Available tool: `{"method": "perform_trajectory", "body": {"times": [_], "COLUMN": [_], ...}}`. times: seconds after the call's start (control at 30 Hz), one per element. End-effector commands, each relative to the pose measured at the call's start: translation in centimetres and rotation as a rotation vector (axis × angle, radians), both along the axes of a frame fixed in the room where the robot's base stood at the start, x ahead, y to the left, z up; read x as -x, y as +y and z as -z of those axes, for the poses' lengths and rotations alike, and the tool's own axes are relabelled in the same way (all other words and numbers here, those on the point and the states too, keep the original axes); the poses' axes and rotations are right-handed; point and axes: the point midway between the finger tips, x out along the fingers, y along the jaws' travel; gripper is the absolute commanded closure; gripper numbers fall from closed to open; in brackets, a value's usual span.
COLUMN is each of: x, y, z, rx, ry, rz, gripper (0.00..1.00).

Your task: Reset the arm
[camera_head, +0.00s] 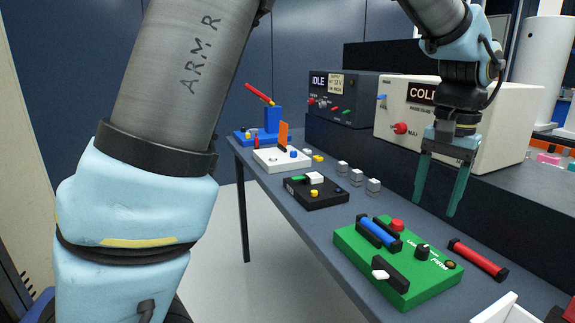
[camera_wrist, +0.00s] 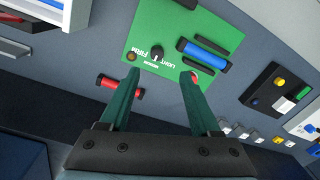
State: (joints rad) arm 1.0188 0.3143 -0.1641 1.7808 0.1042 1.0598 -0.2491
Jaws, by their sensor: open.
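My gripper (camera_head: 439,185) hangs from my arm at the right of the head view, its two green fingers apart and pointing down. Nothing is between them. It hangs above the grey bench, near the green board (camera_head: 372,262). In the wrist view my gripper (camera_wrist: 160,75) is open, its fingertips overlapping the board's edge in the picture. The green board carries a blue cylinder (camera_head: 378,231), a red button (camera_head: 397,225) and a black knob (camera_head: 422,251). A red cylinder with black ends (camera_head: 478,260) lies beside the board; it also shows in the wrist view (camera_wrist: 120,86), partly behind a finger.
The grey bench (camera_head: 330,232) also holds a black board (camera_head: 316,194), a white board (camera_head: 272,160), a blue stand (camera_head: 272,120) and several small grey blocks (camera_head: 356,176). Two control boxes, dark (camera_head: 350,95) and cream (camera_head: 470,115), stand on a raised shelf behind my gripper.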

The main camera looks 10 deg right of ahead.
Motion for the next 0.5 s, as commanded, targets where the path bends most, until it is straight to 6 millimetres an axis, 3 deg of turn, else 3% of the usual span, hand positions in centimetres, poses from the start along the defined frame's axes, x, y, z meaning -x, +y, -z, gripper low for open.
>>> {"method": "perform_trajectory", "body": {"times": [0.17, 0.33, 0.5], "x": [-5.2, -10.8, -12.6], "y": [5.8, 16.4, 27.5], "z": [1.7, 4.5, 7.1], "rx": [0.015, 0.048, 0.080], "ry": [-0.002, -0.016, -0.042], "rz": [-0.132, -0.346, -0.567], "gripper": [0.36, 0.36, 0.36]}}
